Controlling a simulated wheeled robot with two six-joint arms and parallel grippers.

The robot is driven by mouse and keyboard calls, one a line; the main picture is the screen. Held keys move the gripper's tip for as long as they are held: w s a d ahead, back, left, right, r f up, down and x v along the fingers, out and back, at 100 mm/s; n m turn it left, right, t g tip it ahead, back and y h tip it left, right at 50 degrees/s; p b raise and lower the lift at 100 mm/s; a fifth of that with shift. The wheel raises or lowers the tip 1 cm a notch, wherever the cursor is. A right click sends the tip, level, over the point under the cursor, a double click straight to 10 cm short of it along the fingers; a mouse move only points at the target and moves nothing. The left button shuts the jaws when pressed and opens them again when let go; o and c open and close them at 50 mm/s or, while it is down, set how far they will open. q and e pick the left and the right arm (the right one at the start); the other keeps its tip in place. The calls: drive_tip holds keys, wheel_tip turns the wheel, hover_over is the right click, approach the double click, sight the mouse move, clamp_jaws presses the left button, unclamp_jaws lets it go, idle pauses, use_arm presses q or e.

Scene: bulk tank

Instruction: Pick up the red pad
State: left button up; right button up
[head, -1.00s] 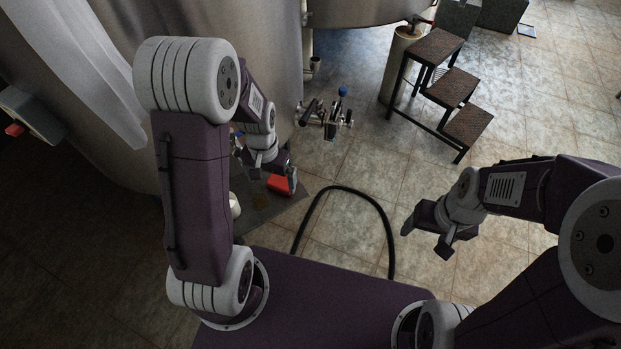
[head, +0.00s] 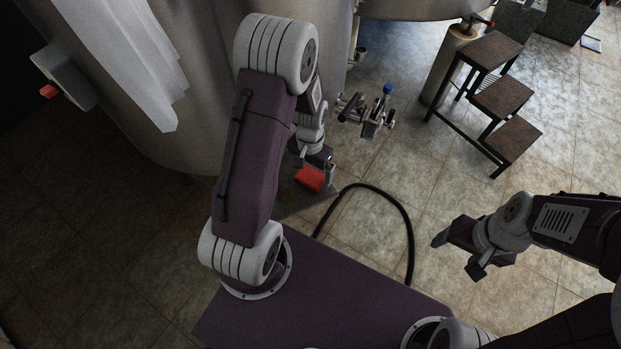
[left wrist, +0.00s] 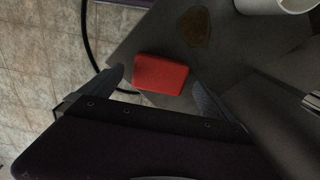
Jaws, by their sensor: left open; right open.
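The red pad (head: 310,179) is a small flat red block by the grey table or shelf, partly behind my left gripper (head: 314,166) in the head view. In the left wrist view the red pad (left wrist: 161,73) shows between the two open fingers of my left gripper (left wrist: 160,82), with a gap on each side. I cannot tell how high the fingers are above the surface. The grey surface (left wrist: 135,48) lies behind the pad. My right gripper (head: 460,254) is open and empty over the tiled floor at the right.
A brown patch (left wrist: 196,27) and a white cup-like vessel (left wrist: 275,4) are on the grey surface. A black hose (head: 408,225) loops on the floor. The big steel tank (head: 215,100) stands close at the left; a valve fitting (head: 368,115) and steps (head: 500,95) stand beyond.

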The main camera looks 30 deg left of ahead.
use_arm(q)
wheel_tip(320, 180, down, 3)
drive_tip(key=shift+r, duration=0.1)
drive_tip(key=c, duration=1.5)
wheel_tip(320, 180, up, 4)
drive_tip(key=shift+w+r+p, duration=0.1)
drive_tip(key=shift+p, duration=0.35)
drive_tip(key=d+r+p, duration=0.2)
drive_tip(key=d+r, duration=0.5)
drive_tip(key=d, duration=0.5)
drive_tip(key=a+r+p, duration=0.6)
drive_tip(key=a+r, duration=0.1)
drive_tip(key=shift+a+n, duration=0.3)
drive_tip(key=shift+n, duration=0.1)
